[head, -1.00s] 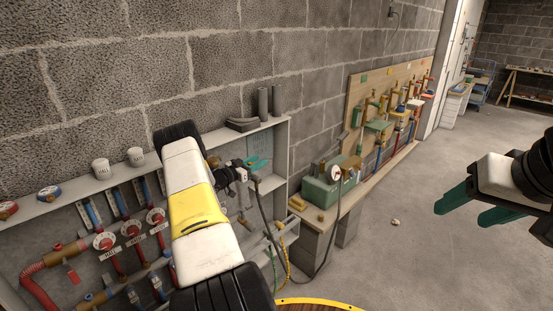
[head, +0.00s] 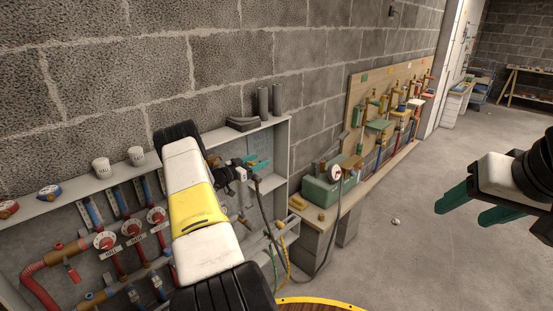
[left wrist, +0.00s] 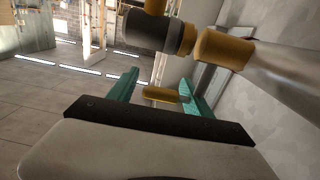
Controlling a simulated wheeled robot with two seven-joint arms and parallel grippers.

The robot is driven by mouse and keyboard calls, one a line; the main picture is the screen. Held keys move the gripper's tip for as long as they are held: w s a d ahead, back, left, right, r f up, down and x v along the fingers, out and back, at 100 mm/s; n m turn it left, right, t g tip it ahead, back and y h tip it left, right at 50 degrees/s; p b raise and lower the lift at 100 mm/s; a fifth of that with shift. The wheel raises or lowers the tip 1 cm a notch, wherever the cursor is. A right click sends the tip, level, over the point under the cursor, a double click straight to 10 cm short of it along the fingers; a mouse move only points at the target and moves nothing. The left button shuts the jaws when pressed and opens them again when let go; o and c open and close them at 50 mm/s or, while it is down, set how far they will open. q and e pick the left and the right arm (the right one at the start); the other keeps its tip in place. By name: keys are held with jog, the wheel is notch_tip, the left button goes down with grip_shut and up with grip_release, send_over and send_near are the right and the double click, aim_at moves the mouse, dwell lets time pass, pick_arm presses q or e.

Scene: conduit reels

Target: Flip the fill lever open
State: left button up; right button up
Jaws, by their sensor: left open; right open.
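My left gripper (head: 257,163) is at the right end of the shelf unit in the head view, its teal fingers small and partly covered by the wrist. In the left wrist view its fingers (left wrist: 158,80) are apart. A short brass-coloured bar (left wrist: 162,95), which may be the fill lever, shows between them; I cannot tell whether they touch it. A dark cylinder with a brass fitting (left wrist: 222,49) and a grey pipe lie just above and to the right. In the head view the lever cannot be made out. My right gripper (head: 482,207) is open and empty over the floor.
The grey shelf unit (head: 125,172) holds red-handled valves (head: 131,228), pipes and two white cups. A bench (head: 318,222) with a green box (head: 322,190) and round gauge stands to the right. A board with fittings (head: 365,92) is beyond. The floor at right is mostly clear.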

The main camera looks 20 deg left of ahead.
aim_at(251, 164)
pick_arm(q)
jog(key=v, duration=0.7)
jog(key=shift+s+a, duration=0.2)
jog(key=shift+s, duration=0.15)
